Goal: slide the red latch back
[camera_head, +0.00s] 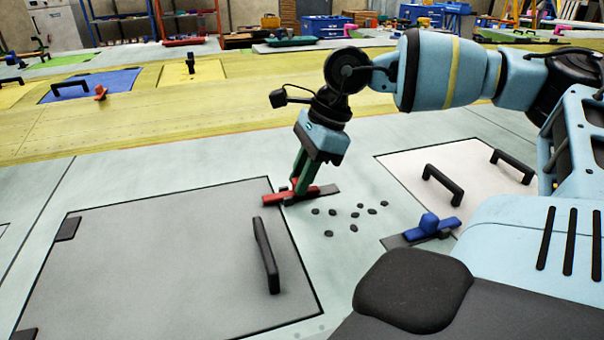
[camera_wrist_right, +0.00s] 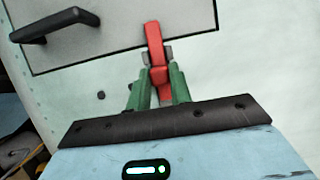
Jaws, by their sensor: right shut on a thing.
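The red latch (camera_head: 285,197) sits at the right edge of the grey panel (camera_head: 150,260), on a dark base plate. Its left end lies over the panel's edge. My right gripper (camera_head: 302,188) comes down onto the latch from above, its green fingers shut on the latch's raised part. In the right wrist view the red latch (camera_wrist_right: 155,45) reaches from between the green fingers (camera_wrist_right: 159,88) onto the panel (camera_wrist_right: 120,30). The part between the fingers is partly hidden. My left gripper is not in view.
The grey panel has a black handle (camera_head: 266,255) and dark hinges at left. Several small dark pieces (camera_head: 353,228) lie right of the latch. A white panel (camera_head: 450,175) with black handles and a blue latch (camera_head: 432,226) is at right. A yellow surface (camera_head: 120,110) lies behind.

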